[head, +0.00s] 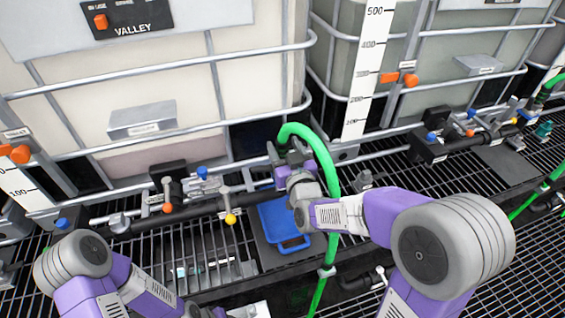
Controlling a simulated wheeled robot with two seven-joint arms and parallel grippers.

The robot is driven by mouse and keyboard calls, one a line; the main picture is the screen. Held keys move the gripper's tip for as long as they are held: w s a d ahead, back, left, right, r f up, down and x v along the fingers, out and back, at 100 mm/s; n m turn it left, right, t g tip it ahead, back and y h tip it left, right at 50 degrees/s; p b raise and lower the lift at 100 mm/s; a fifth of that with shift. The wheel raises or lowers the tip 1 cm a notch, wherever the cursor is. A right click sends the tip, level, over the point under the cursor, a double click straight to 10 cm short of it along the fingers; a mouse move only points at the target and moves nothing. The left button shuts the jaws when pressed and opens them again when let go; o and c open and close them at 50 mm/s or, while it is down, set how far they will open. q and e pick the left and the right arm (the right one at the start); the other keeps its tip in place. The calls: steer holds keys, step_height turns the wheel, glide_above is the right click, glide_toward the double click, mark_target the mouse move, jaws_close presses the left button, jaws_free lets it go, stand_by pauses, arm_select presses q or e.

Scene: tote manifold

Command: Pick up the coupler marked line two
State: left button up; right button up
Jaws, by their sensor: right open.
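My right gripper (288,152) is open at the top of a looped green hose (325,165), in front of the manifold pipe. The hose end lies at or behind the gripper, so I cannot make out a coupler or a line two marking there. I cannot tell whether the fingers touch the hose. My left arm (145,290) comes in low at the left; its gripper fingers do not show.
A blue tray (283,222) lies below the right gripper. Valves with blue, orange and yellow knobs (230,218) line the pipe at left. Caged totes (150,100) stand behind. Another green hose (553,82) and a teal fitting (544,128) are at far right. Black grating (420,175) covers the floor.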

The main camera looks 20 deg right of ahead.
mark_target(281, 140)
steer(key=w, duration=0.3)
steer(key=shift+w, duration=0.15)
jaws_close()
stand_by(0.3)
